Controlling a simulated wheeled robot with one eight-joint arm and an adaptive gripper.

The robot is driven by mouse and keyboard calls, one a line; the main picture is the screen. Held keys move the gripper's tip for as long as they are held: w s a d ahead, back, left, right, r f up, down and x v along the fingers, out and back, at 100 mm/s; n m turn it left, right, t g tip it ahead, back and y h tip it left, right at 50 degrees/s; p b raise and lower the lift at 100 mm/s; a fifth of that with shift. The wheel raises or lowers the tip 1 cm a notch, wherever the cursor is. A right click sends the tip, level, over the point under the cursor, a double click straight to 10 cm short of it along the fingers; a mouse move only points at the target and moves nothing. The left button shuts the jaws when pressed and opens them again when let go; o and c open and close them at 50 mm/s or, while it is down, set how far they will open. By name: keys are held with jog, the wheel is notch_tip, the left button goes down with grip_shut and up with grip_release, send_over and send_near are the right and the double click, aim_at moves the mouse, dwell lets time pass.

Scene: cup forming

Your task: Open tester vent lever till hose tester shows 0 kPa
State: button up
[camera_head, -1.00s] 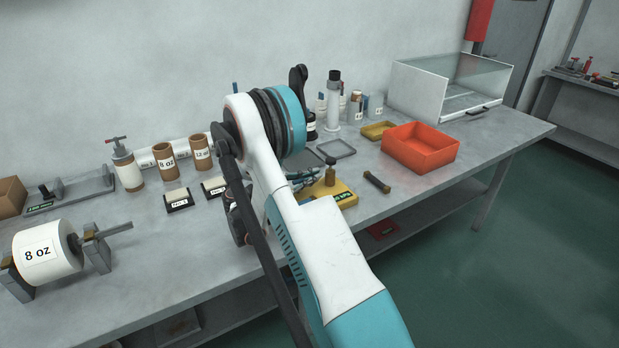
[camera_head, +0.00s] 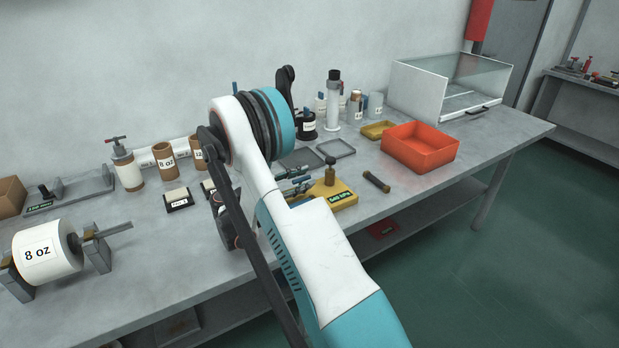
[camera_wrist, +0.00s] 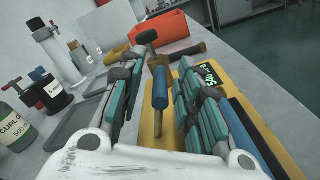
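The hose tester is a yellow block (camera_head: 345,192) on the bench, with a brass fitting (camera_head: 330,173) on top and a green-lit display (camera_head: 340,198). The display seems to read about 540 kPa, though the digits are small. In the wrist view the tester's yellow base (camera_wrist: 150,130) lies under my gripper (camera_wrist: 158,65), and its display (camera_wrist: 205,73) is tilted. A blue-handled lever (camera_wrist: 160,88) stands between my teal fingers, with visible gaps on both sides. My gripper (camera_head: 300,179) is open, left of the brass fitting in the head view.
A dark tube with brass ends (camera_head: 376,182) lies right of the tester. An orange bin (camera_head: 420,165) and a small yellow tray (camera_head: 378,130) stand behind. Grey trays (camera_head: 336,149) and bottles (camera_head: 306,126) are at the back. The front right bench is clear.

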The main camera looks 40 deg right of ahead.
jog(key=v, duration=0.8)
jog(key=shift+a, duration=0.35)
